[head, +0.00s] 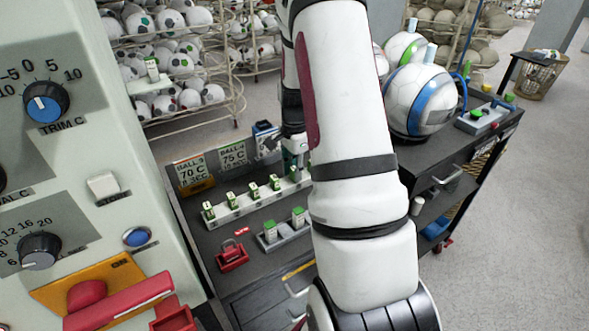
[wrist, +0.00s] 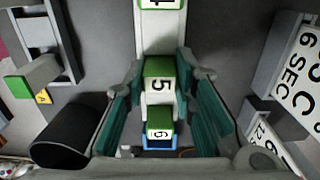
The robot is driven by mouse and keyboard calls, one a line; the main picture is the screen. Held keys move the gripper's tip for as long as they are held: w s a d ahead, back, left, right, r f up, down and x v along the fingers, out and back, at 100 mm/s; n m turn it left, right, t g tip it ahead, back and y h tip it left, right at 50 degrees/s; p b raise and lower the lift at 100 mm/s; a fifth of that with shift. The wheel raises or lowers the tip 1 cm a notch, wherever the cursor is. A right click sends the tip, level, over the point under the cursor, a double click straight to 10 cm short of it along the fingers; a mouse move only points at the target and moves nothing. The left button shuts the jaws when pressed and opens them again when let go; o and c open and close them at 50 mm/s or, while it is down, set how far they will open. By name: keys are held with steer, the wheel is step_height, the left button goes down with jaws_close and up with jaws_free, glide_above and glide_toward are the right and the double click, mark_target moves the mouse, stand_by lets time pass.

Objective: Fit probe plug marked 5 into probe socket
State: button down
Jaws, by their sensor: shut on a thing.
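The plug marked 5 (wrist: 158,82) is a white block with a green top, seen between the teal finger pads in the wrist view. My gripper (wrist: 166,75) is shut on it. In the head view my gripper (head: 296,146) is over the far end of a white rail (head: 240,212), partly hidden by my arm. Whether plug 5 is seated in the rail or lifted is unclear. The plug marked 4 (wrist: 158,4) and the plug marked 6 (wrist: 158,130) are on either side of it. I cannot pick out the probe socket.
The rail's other plugs (head: 230,199) stand in a row on the dark cart (head: 190,185). Two green-topped blocks (head: 284,226) and a red item (head: 231,257) are in front. Ball signs (head: 193,172) stand behind. The control panel (head: 70,150) fills the left; balls (head: 419,100) are at right.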

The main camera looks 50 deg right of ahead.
steer(key=c, duration=1.3)
jaws_free()
steer(key=shift+f, duration=0.1)
steer(key=shift+c, duration=0.2)
step_height(320, 180, up, 12)
steer(key=b, duration=0.2)
steer(key=a+r+n+t, duration=0.1)
steer(key=a+r+n, duration=0.3)
steer(key=a+r, duration=0.25)
steer(key=s+a+r+n+t, duration=0.2)
steer(key=s+a+r+n, duration=0.1)
steer(key=s+a+n, duration=0.5)
steer(key=s+a+r+n+t, duration=0.2)
steer(key=s+a+r+n, duration=0.2)
steer(key=a, duration=1)
steer(key=s+n, duration=0.3)
steer(key=n, duration=0.2)
steer(key=shift+s+a, duration=0.4)
